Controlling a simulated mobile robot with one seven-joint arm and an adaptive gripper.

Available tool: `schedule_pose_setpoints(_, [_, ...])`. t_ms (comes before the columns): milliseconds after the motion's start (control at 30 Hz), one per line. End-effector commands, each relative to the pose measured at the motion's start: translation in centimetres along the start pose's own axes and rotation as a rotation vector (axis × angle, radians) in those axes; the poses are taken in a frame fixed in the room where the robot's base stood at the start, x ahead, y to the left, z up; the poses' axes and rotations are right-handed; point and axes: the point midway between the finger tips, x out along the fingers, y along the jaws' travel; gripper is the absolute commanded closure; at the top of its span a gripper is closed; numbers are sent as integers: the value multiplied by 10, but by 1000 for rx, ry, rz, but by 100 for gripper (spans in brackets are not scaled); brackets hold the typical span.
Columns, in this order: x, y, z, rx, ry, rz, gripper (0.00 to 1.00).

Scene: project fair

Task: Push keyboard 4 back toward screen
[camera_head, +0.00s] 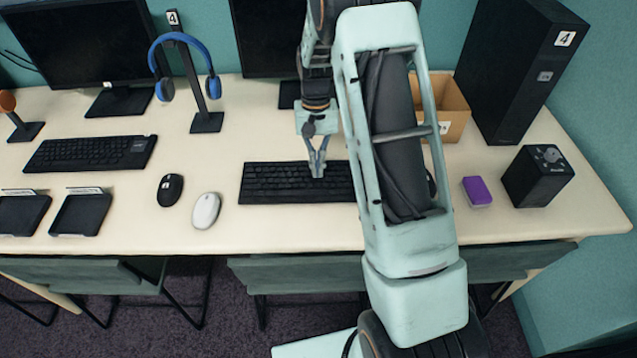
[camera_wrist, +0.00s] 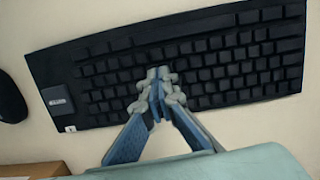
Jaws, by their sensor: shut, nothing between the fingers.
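A black keyboard (camera_head: 285,183) lies on the pale desk in front of a dark screen (camera_head: 266,40); my arm hides its right part and much of the screen. In the wrist view the keyboard (camera_wrist: 215,70) shows nearly whole, with a small label at one corner whose number I cannot read. My gripper (camera_head: 317,172) points down at the keyboard, its fingertips over the keys in the far half. In the wrist view the fingertips (camera_wrist: 158,75) are together, with nothing between them. I cannot tell whether they touch the keys.
A white mouse (camera_head: 206,210) and a black mouse (camera_head: 170,189) lie left of the keyboard. A headphone stand (camera_head: 207,122), a second keyboard (camera_head: 90,153), a cardboard box (camera_head: 450,108), a purple block (camera_head: 477,191), a black cube (camera_head: 538,176) and a computer tower (camera_head: 510,75) stand around. Chairs (camera_head: 300,273) line the front edge.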

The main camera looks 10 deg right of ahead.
Motion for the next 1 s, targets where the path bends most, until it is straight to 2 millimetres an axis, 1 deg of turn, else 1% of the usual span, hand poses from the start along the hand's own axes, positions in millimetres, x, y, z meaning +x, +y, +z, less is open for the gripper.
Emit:
schedule_pose_setpoints(33, [1, 0, 8, 0, 0, 0, 100])
schedule_pose_setpoints(100, [2, 0, 18, 0, 0, 0, 100])
schedule_pose_setpoints(200, [5, 0, 31, 0, 0, 0, 100])
schedule_pose_setpoints(333, [7, 0, 44, 0, 1, 0, 100])
schedule_pose_setpoints(400, [17, 0, 42, 1, -2, 0, 100])
schedule_pose_setpoints(500, [23, 0, 40, 1, 1, 0, 100])
schedule_pose_setpoints(867, [24, 0, 39, 0, 0, 0, 100])
schedule_pose_setpoints(1000, [23, 0, 32, 0, 1, 0, 100])
